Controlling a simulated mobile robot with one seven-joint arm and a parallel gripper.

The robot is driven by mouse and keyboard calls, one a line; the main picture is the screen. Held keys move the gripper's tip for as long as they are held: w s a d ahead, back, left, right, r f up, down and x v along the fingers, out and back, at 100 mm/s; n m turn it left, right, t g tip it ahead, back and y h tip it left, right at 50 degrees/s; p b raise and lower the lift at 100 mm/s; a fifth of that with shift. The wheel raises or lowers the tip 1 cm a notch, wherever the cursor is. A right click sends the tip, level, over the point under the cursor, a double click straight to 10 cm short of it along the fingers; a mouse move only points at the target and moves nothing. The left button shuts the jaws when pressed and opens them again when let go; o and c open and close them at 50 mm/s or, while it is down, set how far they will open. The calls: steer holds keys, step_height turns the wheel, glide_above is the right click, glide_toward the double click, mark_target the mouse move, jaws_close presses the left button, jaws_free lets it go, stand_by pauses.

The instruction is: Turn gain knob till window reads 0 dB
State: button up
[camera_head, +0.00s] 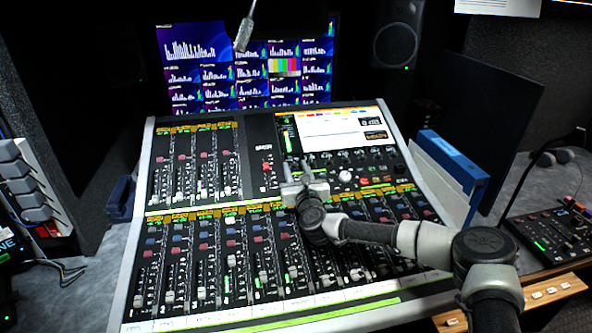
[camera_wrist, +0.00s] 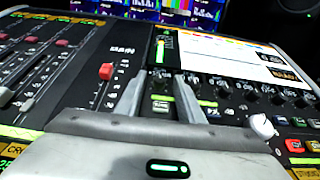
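The mixing console (camera_head: 250,146) fills the middle of the head view. A large white knob (camera_head: 346,177) stands on its right section, and it also shows right of my gripper in the wrist view (camera_wrist: 262,126). I cannot read a label naming it the gain knob. A small dark readout window (camera_head: 371,121) sits at the right of the bright screen; it also shows in the wrist view (camera_wrist: 283,59). Its reading is too small to be sure of. My gripper (camera_head: 297,168) is over the console, left of the white knob. Its fingers (camera_wrist: 160,88) are apart with nothing between them.
A row of small dark knobs (camera_wrist: 240,88) runs below the screen (camera_head: 328,124). A red fader (camera_wrist: 106,71) stands left of my fingers. Many faders cover the lower console. A blue binder (camera_head: 455,156) stands at the right edge. A thin microphone (camera_head: 244,32) hangs above.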

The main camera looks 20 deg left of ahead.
jaws_close()
steer(key=shift+f, duration=0.1)
steer(key=n+b, duration=0.1)
steer(key=b, duration=0.1)
steer(key=g+y+b, duration=0.1)
steer(key=n+y+b, duration=0.1)
steer(key=b, duration=0.1)
steer(key=shift+w+d+f+n+g+b, duration=0.2)
steer(key=shift+d+f+n+g+b, duration=0.1)
steer(key=shift+f+b, duration=0.1)
steer(key=n+g+y+b, duration=0.1)
steer(key=n+b, duration=0.1)
steer(key=b, duration=0.1)
steer(key=shift+w+d+g+y, duration=0.1)
steer(key=shift+w+g+y, duration=0.05)
steer(key=shift+g+y, duration=0.2)
steer(key=shift+w+d+r+n+g+y+b, duration=0.1)
steer(key=shift+r+n+g+y+b, duration=0.05)
steer(key=shift+n+g+y+b, duration=0.35)
steer(key=shift+w+r+n+g+y+b, duration=0.1)
steer(key=shift+n+g+y+b, duration=0.15)
steer(key=shift+n+g+b, duration=0.4)
steer(key=shift+r+n+g+y, duration=0.4)
steer(key=shift+n+g, duration=0.3)
steer(key=shift+n, duration=0.15)
steer(key=shift+w+n+g+y, duration=0.2)
steer(key=shift+n+g+y, duration=0.1)
steer(key=shift+n+g, duration=1.1)
